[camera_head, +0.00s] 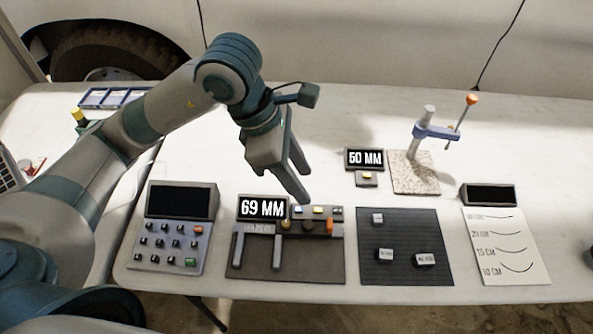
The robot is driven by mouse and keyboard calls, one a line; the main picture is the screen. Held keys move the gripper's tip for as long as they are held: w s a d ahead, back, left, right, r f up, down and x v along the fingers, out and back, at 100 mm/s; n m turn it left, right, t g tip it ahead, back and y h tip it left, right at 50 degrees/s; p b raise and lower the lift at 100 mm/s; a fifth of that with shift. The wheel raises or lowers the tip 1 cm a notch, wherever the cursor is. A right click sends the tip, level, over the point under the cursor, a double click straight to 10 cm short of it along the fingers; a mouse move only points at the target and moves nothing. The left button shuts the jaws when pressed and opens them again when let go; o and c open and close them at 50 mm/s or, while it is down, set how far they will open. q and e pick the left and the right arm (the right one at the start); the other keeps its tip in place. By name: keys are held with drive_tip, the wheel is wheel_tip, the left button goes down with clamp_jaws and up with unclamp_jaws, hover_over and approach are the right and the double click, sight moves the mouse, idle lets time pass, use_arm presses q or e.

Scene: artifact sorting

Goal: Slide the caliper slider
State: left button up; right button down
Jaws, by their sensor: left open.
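The caliper station (290,270) sits at the front middle of the table, on a dark base. Its display (263,208) reads 69 MM. Two grey upright jaws (238,250) stand apart below a grey bar, with dark parts, a yellowish knob (286,223) and an orange piece (330,227) to the right. I cannot tell which part is the slider. My left gripper (303,188) is open and empty, its fingers pointing down above the back of the station, near the display's right edge. It appears apart from the caliper. My right gripper is out of view.
A keypad panel (170,247) stands left of the caliper. A dark ribbed mat (400,225) with small labelled blocks lies right of it. Behind are a 50 MM display (364,158) and a stand on a speckled base (412,180). A curve chart (510,250) lies far right.

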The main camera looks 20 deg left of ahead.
use_arm(q)
drive_tip(key=shift+v, duration=0.8)
